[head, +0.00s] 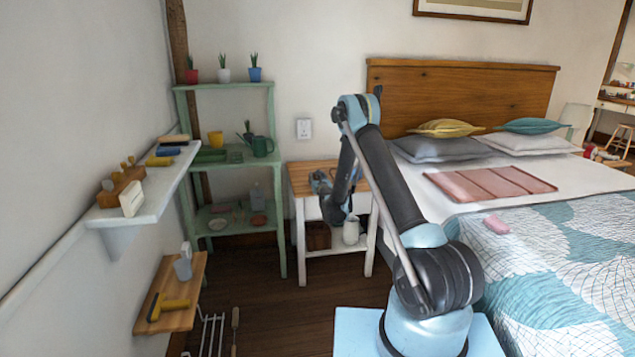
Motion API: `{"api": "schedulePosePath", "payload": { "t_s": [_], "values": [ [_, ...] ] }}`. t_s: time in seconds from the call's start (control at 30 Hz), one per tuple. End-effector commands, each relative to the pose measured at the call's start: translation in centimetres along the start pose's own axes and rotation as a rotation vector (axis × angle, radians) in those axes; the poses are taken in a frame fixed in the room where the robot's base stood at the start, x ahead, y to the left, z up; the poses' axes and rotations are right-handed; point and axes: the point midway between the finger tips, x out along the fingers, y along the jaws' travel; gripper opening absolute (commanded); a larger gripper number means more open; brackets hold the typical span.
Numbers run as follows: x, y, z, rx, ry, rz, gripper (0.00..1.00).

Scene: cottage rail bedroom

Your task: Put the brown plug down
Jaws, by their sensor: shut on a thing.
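My arm reaches over to the nightstand (297,186), which has a wooden top and a white frame. My gripper (334,208) is small and dark in the head view, at the front of the nightstand and partly covered by my own arm links. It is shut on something. I cannot make out the brown plug, which is hidden or too small at the jaws.
A green shelf (233,158) with small pots stands left of the nightstand. A white pitcher (351,230) stands on its lower level. The bed (540,240) is on the right. A wall shelf (150,205) and a wooden ledge (180,318) hold items on the left.

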Motion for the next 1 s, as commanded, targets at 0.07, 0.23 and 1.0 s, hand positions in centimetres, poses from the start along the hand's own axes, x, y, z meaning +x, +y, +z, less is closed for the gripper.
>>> {"api": "schedulePosePath", "payload": {
  "t_s": [0.07, 0.23, 1.0],
  "values": [
    [0.00, 0.02, -0.35, 0.000, 0.000, 0.000, 0.16],
    [-0.02, 0.03, -0.33, 0.000, 0.000, 0.000, 0.16],
    [-0.02, 0.09, -1.25, 0.000, 0.000, 0.001, 0.59]
  ]
}}
